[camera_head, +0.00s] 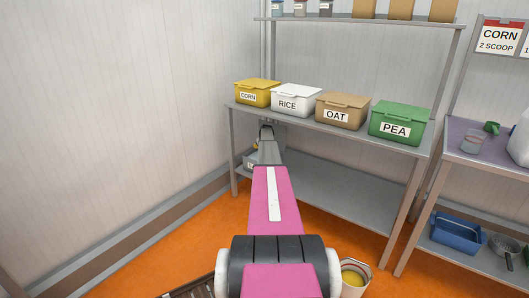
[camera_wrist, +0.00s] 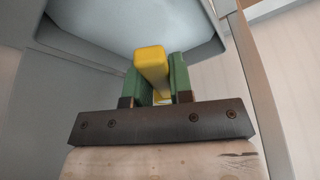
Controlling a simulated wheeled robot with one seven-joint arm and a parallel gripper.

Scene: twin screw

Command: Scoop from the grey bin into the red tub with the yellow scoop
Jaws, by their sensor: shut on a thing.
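My gripper (camera_wrist: 158,78) shows in the wrist view with its green fingers shut on the yellow handle of the scoop (camera_wrist: 150,56). The handle points up the picture, and the scoop's bowl is hidden. A blue-grey, round-cornered surface (camera_wrist: 130,22) fills the top of that view, close to the handle. It looks like a bin, but I cannot tell which. In the head view my arm reaches to the left end of the rack, and the fingers and scoop cannot be made out. A pale grey bin (camera_head: 249,160) with a label is partly hidden behind my arm. I see no red tub.
Yellow CORN (camera_head: 257,93), white RICE (camera_head: 293,100), tan OAT (camera_head: 342,111) and green PEA (camera_head: 399,123) boxes stand on the rack shelf (camera_head: 330,133). A right-hand table (camera_head: 462,131) holds a small clear container. A bucket (camera_head: 356,279) stands on the floor. A wall is at left.

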